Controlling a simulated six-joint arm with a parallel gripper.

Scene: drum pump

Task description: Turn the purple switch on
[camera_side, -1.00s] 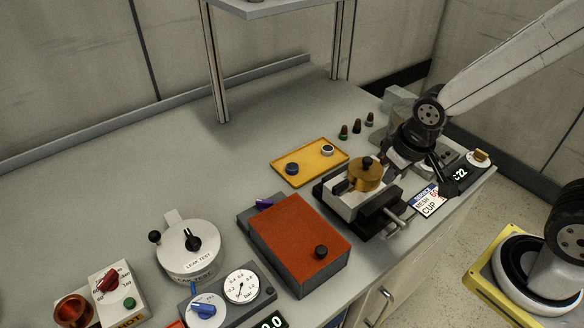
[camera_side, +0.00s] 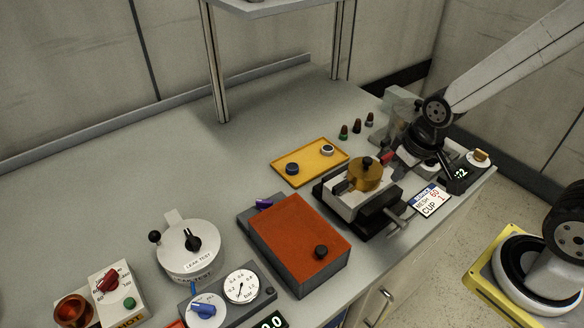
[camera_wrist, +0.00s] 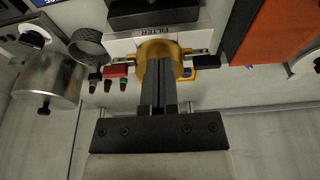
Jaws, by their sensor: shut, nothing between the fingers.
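The small purple switch (camera_side: 264,203) sits at the back left edge of a grey box with an orange-red lid (camera_side: 302,240) in the side view. I cannot tell whether it is on or off. My gripper (camera_side: 447,168) is far to the right of it, over the bench's right end by the display. In the wrist view my gripper's dark fingers (camera_wrist: 159,80) are together and empty, in front of the brass filter part (camera_wrist: 151,50). I cannot make out the switch clearly in the wrist view.
A clamp holding the brass part (camera_side: 365,175) stands between the orange-red box and my gripper. A yellow tray (camera_side: 309,162) lies behind it. A white leak-test dial (camera_side: 188,248) and gauge panel (camera_side: 240,288) are to the left.

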